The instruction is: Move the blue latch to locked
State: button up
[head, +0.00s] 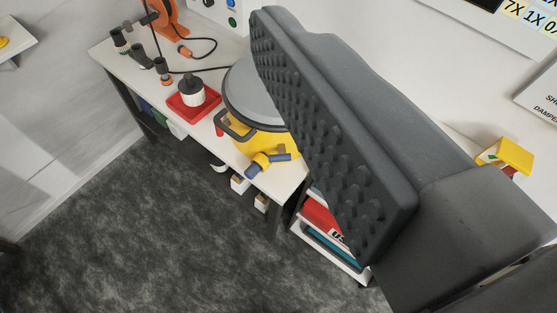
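A blue latch handle (273,158) sticks out from a yellow fitting at the front of a round yellow vessel (278,144) on the bench. The vessel has a grey lid (250,92) and a dark side handle. I cannot tell the latch's setting from this view. My gripper (330,125) fills the right half of the head view. One grey finger with a studded pad shows, and its pad is bare. The other finger is out of view. The finger hides the right side of the vessel and appears apart from the latch.
A red tray (193,104) with a black-and-white bottle stands left of the vessel. Small dark and orange pieces and an orange stand (164,17) with a cable are farther left. A shelf (325,250) with red and teal items is below. A yellow block (506,155) is at right.

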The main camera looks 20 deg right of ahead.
aim_at(282, 155)
jog(key=z, duration=0.65)
jog(key=k, duration=1.3)
jog(key=u, duration=0.55)
jog(key=i, duration=1)
